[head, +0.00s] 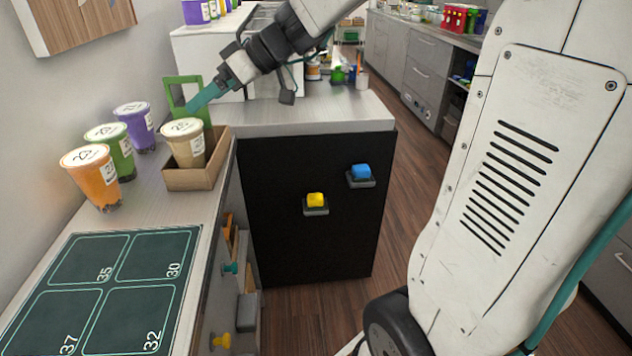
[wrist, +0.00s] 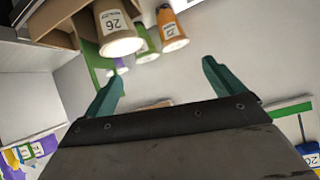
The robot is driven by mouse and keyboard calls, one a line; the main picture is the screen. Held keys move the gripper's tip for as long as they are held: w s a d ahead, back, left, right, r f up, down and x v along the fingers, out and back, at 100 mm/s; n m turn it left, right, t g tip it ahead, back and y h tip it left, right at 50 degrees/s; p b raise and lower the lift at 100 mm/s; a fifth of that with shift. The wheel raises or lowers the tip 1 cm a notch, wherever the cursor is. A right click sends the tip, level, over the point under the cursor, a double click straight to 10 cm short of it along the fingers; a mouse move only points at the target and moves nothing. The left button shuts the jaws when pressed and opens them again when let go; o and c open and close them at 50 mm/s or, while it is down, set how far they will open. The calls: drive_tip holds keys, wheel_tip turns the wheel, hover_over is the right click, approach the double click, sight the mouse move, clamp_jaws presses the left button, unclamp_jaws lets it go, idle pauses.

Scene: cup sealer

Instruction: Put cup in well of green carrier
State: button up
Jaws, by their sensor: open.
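My gripper (head: 203,98) has teal fingers and is at the upper left of the head view, by a green upright frame (head: 172,92). In the wrist view its fingers (wrist: 163,74) are apart with nothing between them. The green frame looks like a carrier handle; its lower part is hidden behind a brown box (head: 196,179), and no well shows. A beige cup (head: 184,148) with a white lid stands in the box; it also shows in the wrist view (wrist: 118,32). An orange cup (head: 93,182), a green cup (head: 121,158) and a purple cup (head: 137,129) stand upright beside it.
A dark numbered mat (head: 108,287) lies on the near counter. A black-fronted cabinet with a grey top (head: 330,110) stands behind, bearing a yellow button (head: 316,200) and a blue button (head: 361,172). More cups stand at the top left. Wood floor is open to the right.

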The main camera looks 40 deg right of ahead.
drive_tip(key=s+a+f+m+g+h, duration=0.1)
drive_tip(key=s+f+m+g+h, duration=0.1)
drive_tip(key=s, duration=0.7)
drive_tip(key=s+a+f+m+g+h, duration=0.1)
drive_tip(key=s+f+g+h, duration=0.15)
drive_tip(key=s, duration=0.65)
drive_tip(key=s+d+f+m+h, duration=0.2)
drive_tip(key=s, duration=0.3)
drive_tip(key=s+d+f+m+g+h, duration=0.1)
drive_tip(key=s+d+f+m+h, duration=0.1)
drive_tip(key=s, duration=0.4)
drive_tip(key=shift+s+d+f+m, duration=0.15)
drive_tip(key=shift+d+f+m, duration=0.15)
drive_tip(key=shift+d+m, duration=0.45)
